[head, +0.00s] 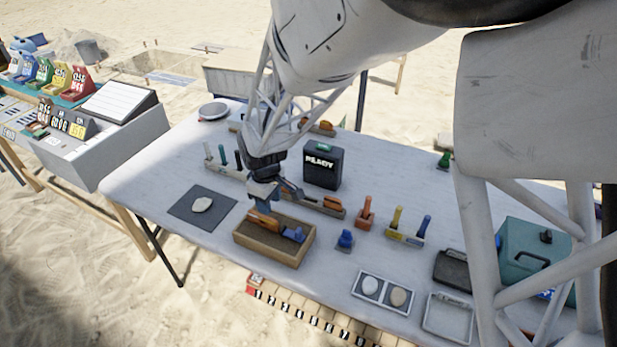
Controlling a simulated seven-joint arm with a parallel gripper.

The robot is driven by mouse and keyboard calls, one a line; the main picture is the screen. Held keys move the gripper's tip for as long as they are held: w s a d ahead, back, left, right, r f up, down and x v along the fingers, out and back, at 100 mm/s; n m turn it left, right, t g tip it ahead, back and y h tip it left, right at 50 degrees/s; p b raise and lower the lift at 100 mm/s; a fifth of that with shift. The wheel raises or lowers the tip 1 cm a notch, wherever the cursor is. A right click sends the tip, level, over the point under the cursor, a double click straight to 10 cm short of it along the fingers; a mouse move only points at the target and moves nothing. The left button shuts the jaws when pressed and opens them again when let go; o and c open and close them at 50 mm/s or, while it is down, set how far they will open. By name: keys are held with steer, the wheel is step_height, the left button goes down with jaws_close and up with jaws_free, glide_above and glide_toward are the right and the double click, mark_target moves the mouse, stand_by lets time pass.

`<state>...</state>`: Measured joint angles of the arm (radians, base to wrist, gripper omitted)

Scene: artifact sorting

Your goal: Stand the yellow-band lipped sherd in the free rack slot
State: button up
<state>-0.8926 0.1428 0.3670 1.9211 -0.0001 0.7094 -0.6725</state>
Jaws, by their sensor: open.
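My gripper (268,198) points down at the near left of the table, open, just above the back left of a brown-filled wooden tray (308,246). In the tray lie an orange-brown piece (262,221), close under the fingers, and a blue piece (294,235). I cannot tell whether either is the yellow-band lipped sherd; no yellow band is clear at this size. Behind the tray a low rack (313,206) holds an orange-brown sherd (332,202). The gripper hides part of this rack, and its free slot cannot be made out.
A dark box reading READY (323,166) stands behind the rack. A pale stone (202,204) lies on a grey mat (184,210) at left. Handled tools (396,219) stand right of the tray, with a blue piece (345,240) nearer. A teal case (532,256) is far right.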

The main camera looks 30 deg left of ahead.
mark_target(270, 219)
steer(key=shift+a+f, duration=0.1)
steer(key=shift+a, duration=0.05)
steer(key=shift+f, duration=1.3)
steer(key=shift+f, duration=2.6)
jaws_close()
